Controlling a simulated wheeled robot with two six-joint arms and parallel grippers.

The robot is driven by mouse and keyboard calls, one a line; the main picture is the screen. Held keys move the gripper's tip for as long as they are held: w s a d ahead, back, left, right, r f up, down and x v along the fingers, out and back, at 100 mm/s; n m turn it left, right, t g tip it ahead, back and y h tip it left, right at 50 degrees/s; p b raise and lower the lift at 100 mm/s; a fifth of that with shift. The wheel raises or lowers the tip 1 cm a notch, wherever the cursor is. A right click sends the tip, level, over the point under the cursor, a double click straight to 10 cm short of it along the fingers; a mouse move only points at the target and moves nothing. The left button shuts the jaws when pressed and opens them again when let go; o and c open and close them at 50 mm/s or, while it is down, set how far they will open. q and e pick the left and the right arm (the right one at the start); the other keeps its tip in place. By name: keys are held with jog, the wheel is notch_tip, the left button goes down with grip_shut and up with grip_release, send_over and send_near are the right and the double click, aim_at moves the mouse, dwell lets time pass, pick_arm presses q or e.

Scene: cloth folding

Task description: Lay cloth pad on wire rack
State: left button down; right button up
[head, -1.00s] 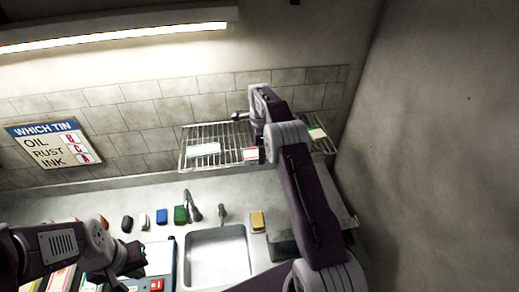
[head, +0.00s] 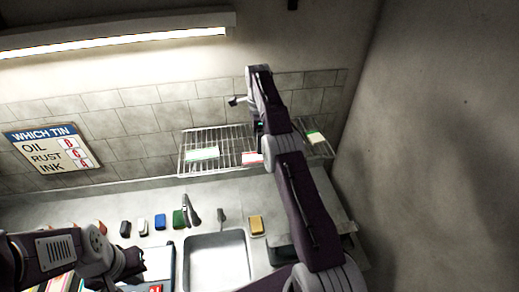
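The wire rack (head: 228,139) is fixed to the tiled wall above the counter. A white-and-green flat piece (head: 202,154) and a white-and-red one (head: 252,158) lie at its front, and a green-and-white one (head: 316,137) is at its right. I cannot tell whether any of these is the cloth pad.
A sink (head: 217,262) with a tap (head: 190,211) is below the rack. Small black, white, blue, green and yellow (head: 256,225) blocks stand along the counter (head: 100,212). A "WHICH TIN" sign (head: 52,148) hangs on the wall at left. A bare wall closes the right side.

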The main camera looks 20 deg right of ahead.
jog(key=shift+a+r+n, duration=0.15)
jog(key=shift+a+n, duration=0.05)
jog(key=shift+n, duration=0.1)
jog(key=s+a+f+n, duration=0.1)
jog(key=s+a+n, duration=0.2)
jog(key=s+n, duration=0.3)
jog(key=s+a+f+n, duration=0.2)
jog(key=s+a+n, duration=0.2)
jog(key=s, duration=0.9)
jog(key=s+a+f+n+t, duration=0.1)
jog(key=s+a+f+n, duration=0.1)
jog(key=s+n, duration=0.7)
jog(key=shift+s+a+n, duration=0.4)
jog(key=shift+a+n, duration=0.2)
jog(key=shift+a, duration=0.1)
jog(key=shift+w+f, duration=0.1)
jog(key=shift+f, duration=0.05)
